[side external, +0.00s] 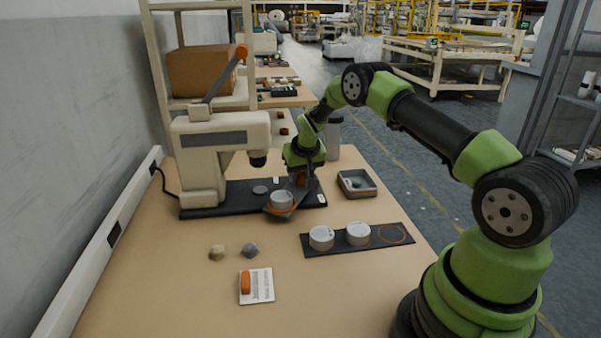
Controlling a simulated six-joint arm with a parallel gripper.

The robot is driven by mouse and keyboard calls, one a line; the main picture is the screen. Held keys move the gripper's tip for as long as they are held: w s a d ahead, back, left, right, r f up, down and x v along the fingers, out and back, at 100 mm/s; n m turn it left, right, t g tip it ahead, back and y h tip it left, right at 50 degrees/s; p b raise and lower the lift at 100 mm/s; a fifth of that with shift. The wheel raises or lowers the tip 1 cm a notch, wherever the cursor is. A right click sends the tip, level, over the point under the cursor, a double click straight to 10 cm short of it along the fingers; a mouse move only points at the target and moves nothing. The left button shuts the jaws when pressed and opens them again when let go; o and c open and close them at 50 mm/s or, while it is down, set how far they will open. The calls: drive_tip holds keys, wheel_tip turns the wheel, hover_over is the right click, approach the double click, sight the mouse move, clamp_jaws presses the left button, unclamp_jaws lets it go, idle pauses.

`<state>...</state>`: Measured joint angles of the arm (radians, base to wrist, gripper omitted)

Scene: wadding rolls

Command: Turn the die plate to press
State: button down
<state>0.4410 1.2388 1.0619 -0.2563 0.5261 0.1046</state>
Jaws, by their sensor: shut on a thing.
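The beige press (215,135) stands on a black base (225,198) at the left of the table, with its lever raised and tipped by an orange knob (241,52). The dark die plate (284,213) sticks out over the front edge of this base, to the right of the press head (257,158). A white wadding roll (281,199) sits on the plate inside an orange ring. My gripper (301,177) points down at the plate's right end and is shut on its orange handle. The fingers hide part of the handle.
A black strip (318,248) carries two white rolls and an empty orange ring. A grey cylinder (333,140) stands behind my gripper.

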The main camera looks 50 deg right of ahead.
sight(296, 192)
drive_tip(key=shift+w+m+g+h, duration=0.1)
drive_tip(key=shift+m+g+h, duration=0.35)
drive_tip(key=shift+m, duration=1.1)
drive_tip(key=shift+m+g+h, duration=0.35)
drive_tip(key=shift+m+g, duration=0.1)
drive_tip(key=shift+m, duration=1.5)
drive_tip(key=c, duration=0.8)
unclamp_jaws()
drive_tip(key=shift+a+r, duration=0.1)
drive_tip(key=v, duration=0.9)
drive_tip(key=shift+a+r, duration=0.15)
drive_tip(key=shift+r, duration=0.2)
